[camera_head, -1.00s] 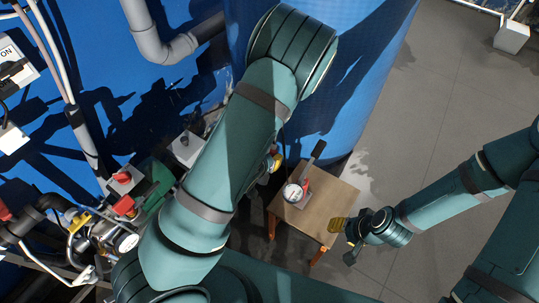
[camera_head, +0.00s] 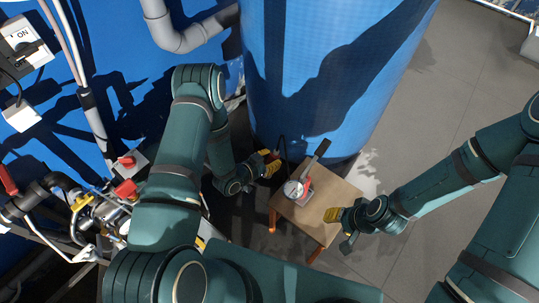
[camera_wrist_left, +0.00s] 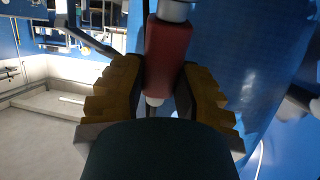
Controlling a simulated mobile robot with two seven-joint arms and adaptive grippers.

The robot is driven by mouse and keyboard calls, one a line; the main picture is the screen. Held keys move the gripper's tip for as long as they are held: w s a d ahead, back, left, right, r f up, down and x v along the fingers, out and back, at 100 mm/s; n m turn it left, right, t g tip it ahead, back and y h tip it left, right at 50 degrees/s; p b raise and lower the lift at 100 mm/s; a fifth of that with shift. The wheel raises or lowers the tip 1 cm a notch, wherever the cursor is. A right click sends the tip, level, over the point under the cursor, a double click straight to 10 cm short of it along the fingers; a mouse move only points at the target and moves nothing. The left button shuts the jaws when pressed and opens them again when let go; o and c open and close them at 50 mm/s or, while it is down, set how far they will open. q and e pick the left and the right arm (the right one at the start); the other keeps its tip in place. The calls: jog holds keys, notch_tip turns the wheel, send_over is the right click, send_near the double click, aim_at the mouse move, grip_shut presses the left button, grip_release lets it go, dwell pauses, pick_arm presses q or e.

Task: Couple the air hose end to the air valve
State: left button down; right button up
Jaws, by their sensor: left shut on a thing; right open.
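My left gripper (camera_head: 270,164) is shut on a red cylinder with a metal collar, which looks like the air hose end (camera_wrist_left: 168,55). In the left wrist view it sits between the yellow fingers (camera_wrist_left: 152,95). In the head view it is held beside the blue tank, above and left of a small wooden table, and is mostly hidden. I cannot tell which fitting is the air valve. My right gripper (camera_head: 336,216) is open and empty at the table's right edge.
The blue tank (camera_head: 330,70) stands behind the small wooden table (camera_head: 318,212). Pipes and fittings with red handles (camera_head: 126,189) crowd the left side. A grey pipe (camera_head: 180,38) runs at the upper left. The grey floor (camera_head: 440,110) is clear at the right.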

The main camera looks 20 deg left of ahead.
pick_arm(q)
jog(key=w+a+f+n+t, duration=0.1)
jog(key=w+a+f+t, duration=0.15)
jog(key=f, duration=0.65)
jog(key=s+a+f+n+t+y, duration=0.1)
jog(key=s+a+n+t+y, duration=0.2)
jog(key=a, duration=1.1)
jog(key=s+n+y+p, duration=0.1)
jog(key=n+y, duration=0.2)
jog(key=y, duration=0.3)
jog(key=shift+f+n+y, duration=0.2)
jog(key=shift+n+y, duration=0.2)
jog(key=shift+s, duration=0.15)
jog(key=shift+f+b, duration=2.7)
jog(key=shift+f, duration=0.05)
jog(key=shift+f+b, duration=0.5)
jog(key=shift+f, duration=0.1)
jog(key=shift+f, duration=1.2)
